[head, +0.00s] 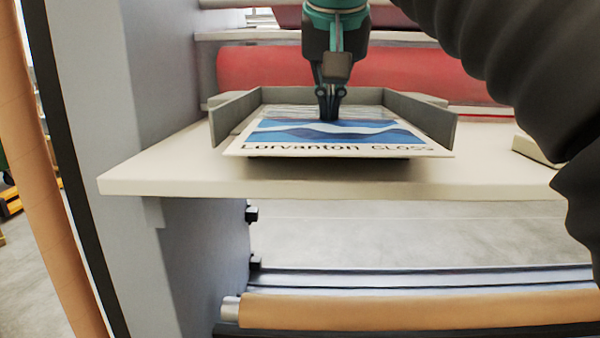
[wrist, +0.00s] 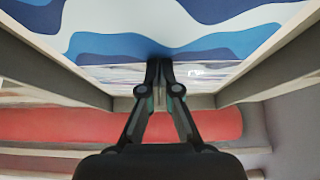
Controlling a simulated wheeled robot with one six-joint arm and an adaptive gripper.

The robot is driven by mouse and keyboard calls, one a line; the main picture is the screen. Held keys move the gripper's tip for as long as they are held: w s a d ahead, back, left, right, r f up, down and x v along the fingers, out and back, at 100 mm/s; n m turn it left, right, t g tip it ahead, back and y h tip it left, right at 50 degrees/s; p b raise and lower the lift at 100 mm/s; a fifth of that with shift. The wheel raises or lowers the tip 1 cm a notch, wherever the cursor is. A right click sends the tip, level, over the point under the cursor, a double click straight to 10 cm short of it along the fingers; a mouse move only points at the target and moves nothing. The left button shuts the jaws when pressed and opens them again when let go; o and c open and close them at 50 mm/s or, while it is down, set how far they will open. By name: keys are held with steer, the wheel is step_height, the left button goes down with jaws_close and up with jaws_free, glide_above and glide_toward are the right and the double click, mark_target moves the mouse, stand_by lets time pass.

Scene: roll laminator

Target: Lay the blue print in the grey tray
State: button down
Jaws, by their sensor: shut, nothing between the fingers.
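The blue print (head: 335,133), a white sheet with blue waves and the words "Lorvanton GLOSS", lies in the grey tray (head: 236,118). Its front edge reaches out at the tray's open front side. The print also fills the top of the wrist view (wrist: 200,30), between the tray's side walls (wrist: 285,50). My gripper (head: 328,116) points down over the rear middle of the print, with its fingertips together and nothing held. The fingertips (wrist: 160,62) look at or just above the print's surface; I cannot tell if they touch it.
The tray stands on a cream shelf (head: 180,165) of the laminator. A red roller (head: 420,78) runs behind the tray. A pale block (head: 535,150) lies on the shelf at the right. A tan roll (head: 420,311) sits below. Free shelf shows left of the tray.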

steer(key=shift+w+f+p, duration=0.1)
steer(key=shift+w+p, duration=0.75)
steer(key=shift+w, duration=1)
steer(key=shift+w+p, duration=0.25)
steer(key=shift+p, duration=0.05)
steer(key=shift+r, duration=0.25)
steer(key=shift+r, duration=0.9)
steer(key=shift+r, duration=0.15)
steer(key=shift+r, duration=2.35)
steer(key=shift+s, duration=0.1)
